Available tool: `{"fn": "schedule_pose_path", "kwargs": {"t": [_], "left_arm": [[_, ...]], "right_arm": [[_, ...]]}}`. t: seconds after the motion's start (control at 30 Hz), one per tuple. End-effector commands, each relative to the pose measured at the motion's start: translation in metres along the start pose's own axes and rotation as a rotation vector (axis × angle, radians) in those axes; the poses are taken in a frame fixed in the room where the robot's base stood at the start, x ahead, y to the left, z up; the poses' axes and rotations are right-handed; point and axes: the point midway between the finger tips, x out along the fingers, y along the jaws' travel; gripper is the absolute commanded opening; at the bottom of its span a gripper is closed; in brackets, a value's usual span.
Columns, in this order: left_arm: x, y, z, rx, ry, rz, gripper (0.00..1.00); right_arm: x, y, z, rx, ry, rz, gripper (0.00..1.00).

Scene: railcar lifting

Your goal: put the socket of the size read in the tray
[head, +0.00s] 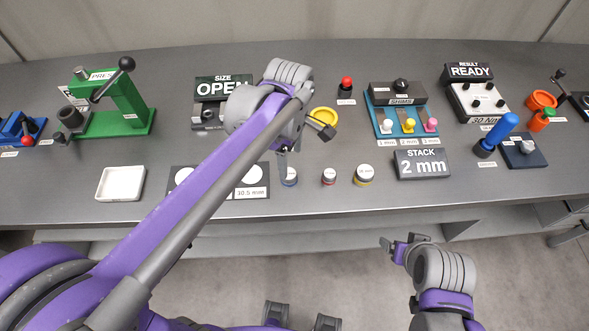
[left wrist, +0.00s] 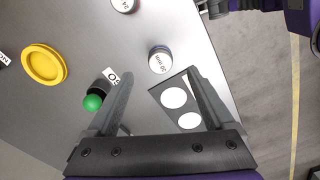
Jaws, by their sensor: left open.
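The size display (head: 222,87) reads OPEN. The white tray (head: 120,184) stands empty at the front left. A blue-banded socket (head: 289,177), a red-banded socket (head: 329,177) and a yellow-banded socket (head: 363,175) stand in a row near the front edge. My left gripper (head: 284,150) is open and empty above the table, just behind the blue-banded socket. In the left wrist view, a white-topped socket (left wrist: 160,60) with a blue band stands beyond the open fingers (left wrist: 163,95); its label looks like 30 mm. My right gripper (head: 403,246) hangs in front of the table; its jaws are unclear.
A dark board (head: 258,191) with white discs lies left of the sockets, partly behind my left arm. A yellow ring (head: 322,117) lies behind them; a green-topped knob (left wrist: 92,102) is near the left finger. A STACK display (head: 423,164) reads 2 mm at right.

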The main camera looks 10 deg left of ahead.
Motion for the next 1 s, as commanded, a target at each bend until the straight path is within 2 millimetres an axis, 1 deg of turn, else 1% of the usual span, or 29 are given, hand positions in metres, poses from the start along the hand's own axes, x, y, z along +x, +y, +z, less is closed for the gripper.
{"fn": "schedule_pose_path", "kwargs": {"t": [0.03,0.1,0.2,0.37,0.63,0.77,0.97,1.0], "left_arm": [[0.011,-0.001,0.000,0.000,0.000,0.000,0.86],[0.022,-0.001,0.000,0.001,0.000,0.000,0.86],[0.033,0.000,0.000,0.001,0.000,0.001,0.86],[0.044,0.000,-0.001,0.002,0.000,0.002,0.86],[0.082,0.002,-0.006,0.003,0.000,0.002,0.86],[0.090,0.002,-0.006,0.003,0.000,0.002,0.86],[0.090,0.002,-0.006,0.003,0.000,0.002,0.86],[0.090,0.002,-0.006,0.003,0.000,0.002,0.81]], "right_arm": [[0.002,0.000,0.002,0.000,-0.002,0.000,0.81],[0.003,0.000,0.003,0.000,-0.002,0.000,0.81],[0.003,0.000,0.004,0.000,-0.003,0.000,0.81],[0.003,0.000,0.003,0.000,-0.003,0.000,0.81],[0.004,0.000,0.004,0.000,-0.003,0.000,0.81],[0.004,0.000,0.004,0.000,-0.003,0.000,0.81],[0.004,0.000,0.004,0.000,-0.003,0.000,0.81],[0.004,0.000,0.004,0.000,-0.003,0.000,0.81]]}}
